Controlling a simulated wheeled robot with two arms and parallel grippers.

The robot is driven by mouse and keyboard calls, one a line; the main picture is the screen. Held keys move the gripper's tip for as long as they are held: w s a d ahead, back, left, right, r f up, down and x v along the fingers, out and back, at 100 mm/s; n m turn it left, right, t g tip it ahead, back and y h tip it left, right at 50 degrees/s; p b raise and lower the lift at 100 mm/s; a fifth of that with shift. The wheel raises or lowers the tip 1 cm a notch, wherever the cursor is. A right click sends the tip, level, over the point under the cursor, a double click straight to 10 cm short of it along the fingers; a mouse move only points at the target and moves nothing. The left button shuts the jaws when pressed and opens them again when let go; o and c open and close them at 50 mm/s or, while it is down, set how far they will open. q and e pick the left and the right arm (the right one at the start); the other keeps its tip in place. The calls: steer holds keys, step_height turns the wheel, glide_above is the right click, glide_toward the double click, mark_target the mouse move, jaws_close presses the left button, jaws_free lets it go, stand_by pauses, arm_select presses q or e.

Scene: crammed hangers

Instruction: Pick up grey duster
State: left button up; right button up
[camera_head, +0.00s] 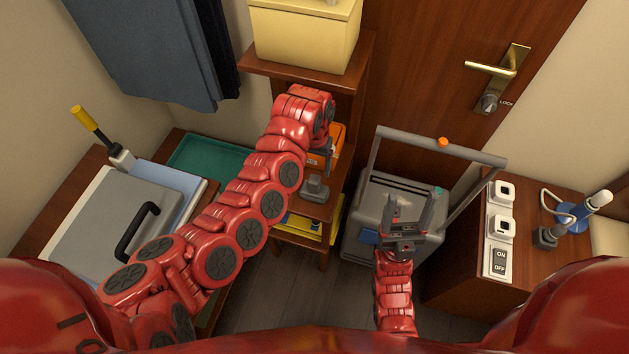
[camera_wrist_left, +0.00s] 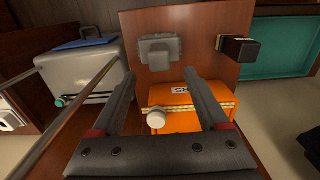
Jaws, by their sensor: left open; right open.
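A small grey block with a raised top, which looks like the grey duster (camera_head: 315,188), lies on a wooden shelf below my left gripper. It also shows in the left wrist view (camera_wrist_left: 160,52), beyond the fingertips and apart from them. My left gripper (camera_wrist_left: 160,78) is open and empty, pointing over an orange box toward the grey block. In the head view my left gripper (camera_head: 326,158) is partly hidden by its own wrist. My right gripper (camera_head: 411,204) is open and empty in front of the grey case.
The orange box (camera_wrist_left: 200,105) with a white knob is close under the left fingers. A black block (camera_wrist_left: 238,48) sits at the shelf edge. A grey case (camera_head: 375,215) with a raised handle stands right of the shelf. A yellow box (camera_head: 305,38) is on the top shelf.

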mark_target(315, 179)
arm_select(q)
steer(key=shift+s+f, duration=0.25)
step_height(315, 179, down, 6)
steer(key=shift+w+f+p, duration=0.15)
steer(key=shift+f+p, duration=0.1)
steer(key=shift+p, duration=0.1)
jaws_close()
